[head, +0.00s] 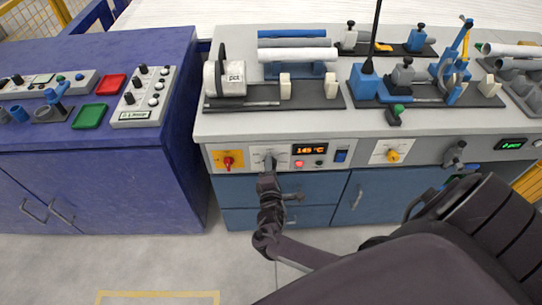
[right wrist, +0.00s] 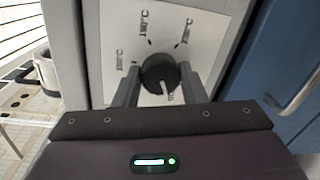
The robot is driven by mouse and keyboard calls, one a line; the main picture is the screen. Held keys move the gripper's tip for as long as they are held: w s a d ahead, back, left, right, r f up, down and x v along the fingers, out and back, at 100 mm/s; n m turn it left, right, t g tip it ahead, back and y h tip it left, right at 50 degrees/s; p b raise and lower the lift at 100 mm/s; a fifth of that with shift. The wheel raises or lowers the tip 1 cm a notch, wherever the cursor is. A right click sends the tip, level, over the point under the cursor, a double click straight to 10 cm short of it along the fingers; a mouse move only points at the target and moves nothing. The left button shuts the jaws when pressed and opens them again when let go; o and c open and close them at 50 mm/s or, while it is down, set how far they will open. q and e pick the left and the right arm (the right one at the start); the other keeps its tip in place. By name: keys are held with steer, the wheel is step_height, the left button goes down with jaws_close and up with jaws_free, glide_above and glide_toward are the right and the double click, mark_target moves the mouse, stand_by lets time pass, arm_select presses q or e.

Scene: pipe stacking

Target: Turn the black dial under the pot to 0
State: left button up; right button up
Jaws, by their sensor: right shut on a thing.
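The black dial (right wrist: 158,72) sits on a white plate (right wrist: 205,25) with temperature marks, most too small to read surely. My right gripper (right wrist: 160,82) has a finger on each side of the dial and is shut on it. The dial's white line points toward my gripper's palm in the right wrist view. In the head view my right gripper (head: 268,170) is at the panel front and hides much of the dial. The white pot (head: 226,78) stands on the counter above. My left gripper is not in view.
A lit display (head: 310,149) reads about 145 °C, right of the dial. A red knob on a yellow plate (head: 228,161) is left of it, a blue switch (head: 341,156) farther right. A yellow knob (head: 393,156) is beyond. Drawers lie below.

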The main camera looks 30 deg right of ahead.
steer(key=shift+n, duration=0.6)
steer(key=o, duration=1)
steer(key=p+v, duration=0.1)
steer(key=v, duration=0.7)
steer(key=shift+w, duration=0.1)
